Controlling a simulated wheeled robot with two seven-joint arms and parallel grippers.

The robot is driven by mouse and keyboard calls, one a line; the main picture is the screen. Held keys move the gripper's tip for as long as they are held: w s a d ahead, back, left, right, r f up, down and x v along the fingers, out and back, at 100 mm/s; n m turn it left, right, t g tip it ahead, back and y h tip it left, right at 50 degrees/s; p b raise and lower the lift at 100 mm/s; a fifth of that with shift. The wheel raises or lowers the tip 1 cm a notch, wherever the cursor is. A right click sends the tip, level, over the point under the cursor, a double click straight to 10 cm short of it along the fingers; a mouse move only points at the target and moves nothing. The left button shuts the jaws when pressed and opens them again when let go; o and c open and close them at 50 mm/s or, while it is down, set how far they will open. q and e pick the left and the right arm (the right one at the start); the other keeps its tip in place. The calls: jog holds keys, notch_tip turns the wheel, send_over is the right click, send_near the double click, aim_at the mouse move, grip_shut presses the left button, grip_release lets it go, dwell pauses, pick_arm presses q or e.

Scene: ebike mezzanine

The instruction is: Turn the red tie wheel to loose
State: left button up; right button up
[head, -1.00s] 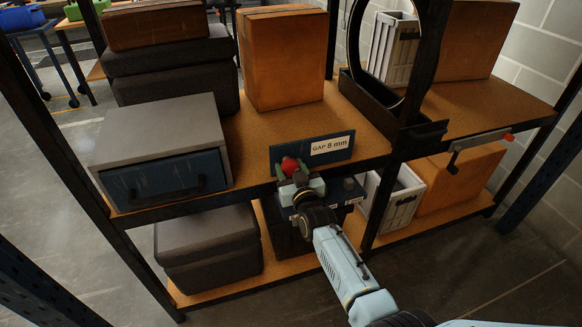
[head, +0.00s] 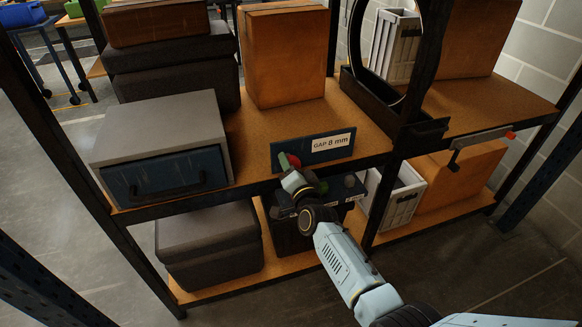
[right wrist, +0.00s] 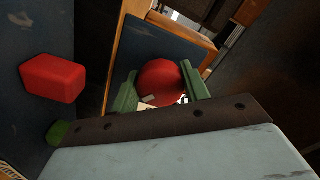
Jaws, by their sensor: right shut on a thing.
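A dark blue plate (head: 290,155) with a white label reading "GAP 8 mm" (head: 331,143) stands just behind the wheel. My left gripper is not in view.
A separate red block (right wrist: 52,78) shows at the left of the right wrist view. A grey cabinet with a blue drawer (head: 166,178) stands left on the shelf. A cardboard box (head: 284,58) stands behind. A dark upright (head: 391,185) and ring holder are to the right.

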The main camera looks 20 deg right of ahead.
jog(key=shift+m, duration=0.9)
jog(key=shift+m+b, duration=0.4)
jog(key=shift+m, duration=0.6)
jog(key=m+b, duration=0.1)
jog(key=m, duration=0.2)
pick_arm(q)
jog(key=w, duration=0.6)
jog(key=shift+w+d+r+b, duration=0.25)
jog(key=shift+b, duration=0.05)
pick_arm(e)
jog(key=shift+r+m, duration=0.1)
jog(key=shift+m, duration=1.6)
jog(key=o, duration=1)
